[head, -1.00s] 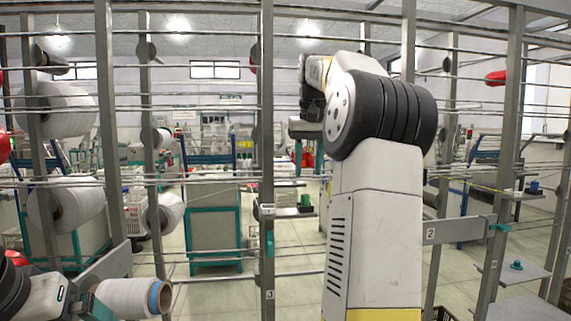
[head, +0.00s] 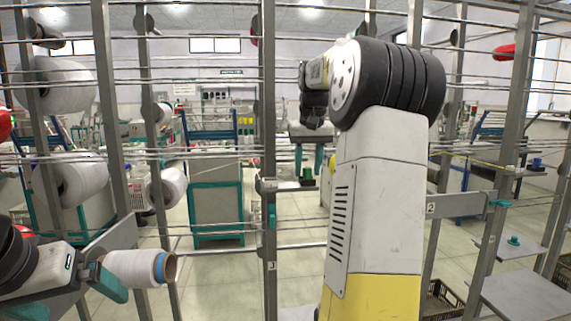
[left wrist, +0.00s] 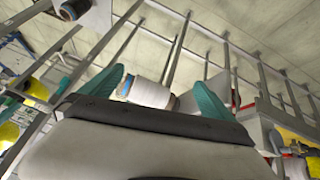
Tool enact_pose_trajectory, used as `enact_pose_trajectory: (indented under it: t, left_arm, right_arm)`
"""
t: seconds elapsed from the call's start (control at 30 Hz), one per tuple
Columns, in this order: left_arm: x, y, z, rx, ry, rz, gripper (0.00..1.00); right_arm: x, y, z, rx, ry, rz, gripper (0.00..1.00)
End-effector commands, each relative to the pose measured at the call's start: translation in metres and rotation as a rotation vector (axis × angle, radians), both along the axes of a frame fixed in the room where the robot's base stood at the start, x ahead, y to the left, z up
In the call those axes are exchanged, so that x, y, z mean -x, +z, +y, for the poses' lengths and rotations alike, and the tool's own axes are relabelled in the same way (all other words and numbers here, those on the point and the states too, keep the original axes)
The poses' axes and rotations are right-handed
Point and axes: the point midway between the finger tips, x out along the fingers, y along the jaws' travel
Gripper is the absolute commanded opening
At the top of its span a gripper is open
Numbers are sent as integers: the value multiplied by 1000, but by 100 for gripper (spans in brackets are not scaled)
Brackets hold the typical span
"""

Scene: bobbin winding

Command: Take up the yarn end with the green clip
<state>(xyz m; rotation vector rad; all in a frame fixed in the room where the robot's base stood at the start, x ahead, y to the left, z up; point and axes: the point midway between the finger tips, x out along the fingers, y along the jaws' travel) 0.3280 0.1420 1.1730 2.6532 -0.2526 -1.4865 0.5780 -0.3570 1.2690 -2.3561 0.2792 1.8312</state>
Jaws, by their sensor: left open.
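Teal-green clips show in the head view: one on the post marked 3 (head: 270,215), another on the bracket marked 2 (head: 499,203). A small green piece (head: 307,174) stands on a little dark shelf on post 3. I cannot tell which holds the yarn end; no loose end is distinct. My left gripper (head: 103,280) is open at the lower left, beside a white bobbin with a blue band (head: 133,268). In the left wrist view the bobbin (left wrist: 150,94) appears between the spread fingers.
Rack posts and thin horizontal rods cross the whole front. Large white spools (head: 75,183) hang at the left. A grey shelf (head: 525,297) and a small plate with a green piece (head: 514,240) are at the lower right. My right arm hides the centre right.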

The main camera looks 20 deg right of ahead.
Motion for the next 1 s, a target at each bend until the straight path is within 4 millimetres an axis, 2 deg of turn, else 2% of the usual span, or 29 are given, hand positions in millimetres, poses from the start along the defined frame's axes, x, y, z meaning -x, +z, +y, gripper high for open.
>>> enact_pose_trajectory:
  t: [0.13, 0.33, 0.53, 0.8, 1.0]
  left_arm:
    - [0, 0, 0, 0, 0, 0, 100]
    - [0, 0, 0, 0, 0, 0, 100]
    - [0, 0, 0, 0, 0, 0, 100]
    - [0, 0, 0, 0, 0, 0, 100]
    - [0, 0, 0, 0, 0, 0, 100]
  right_arm:
    - [0, 0, 0, 0, 0, 0, 38]
    - [0, 0, 0, 0, 0, 0, 0]
    - [-1, 5, 0, 1, 0, -3, 0]
    - [-1, 36, 0, 1, 1, -3, 0]
    - [0, 46, 0, 0, 0, -2, 0]
